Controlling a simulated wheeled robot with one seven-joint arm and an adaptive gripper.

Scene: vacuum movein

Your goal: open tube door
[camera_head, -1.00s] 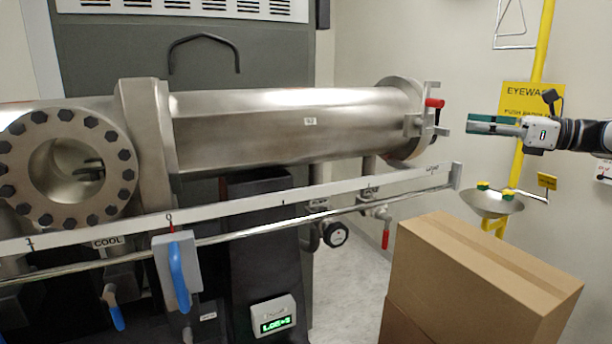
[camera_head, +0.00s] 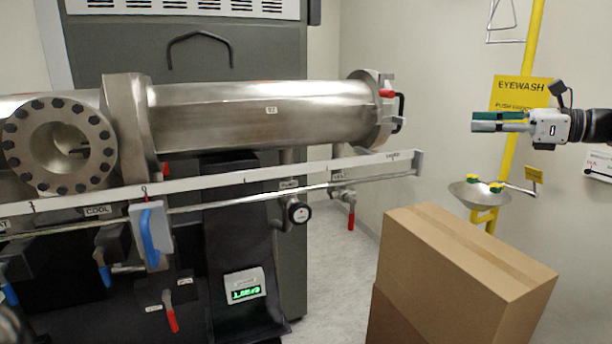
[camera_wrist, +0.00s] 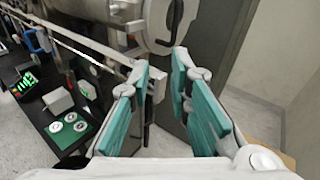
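A long steel tube (camera_head: 230,112) runs across the left and middle of the head view. The tube door (camera_head: 384,112) is at its right end, with a red-tipped latch (camera_head: 387,93) and a dark handle (camera_head: 400,104). The door looks shut against the tube end. My gripper (camera_head: 474,122) is to the right of the door, apart from it, with teal-padded fingers. In the wrist view my gripper (camera_wrist: 170,95) has its fingers spread with nothing between them. The round door (camera_wrist: 160,25) with its dark handle shows just beyond the fingertips.
An eyewash basin (camera_head: 480,192) and yellow pipe (camera_head: 520,100) are by the wall at right. A long rail (camera_head: 270,180) runs in front of the tube. Air between gripper and door is clear.

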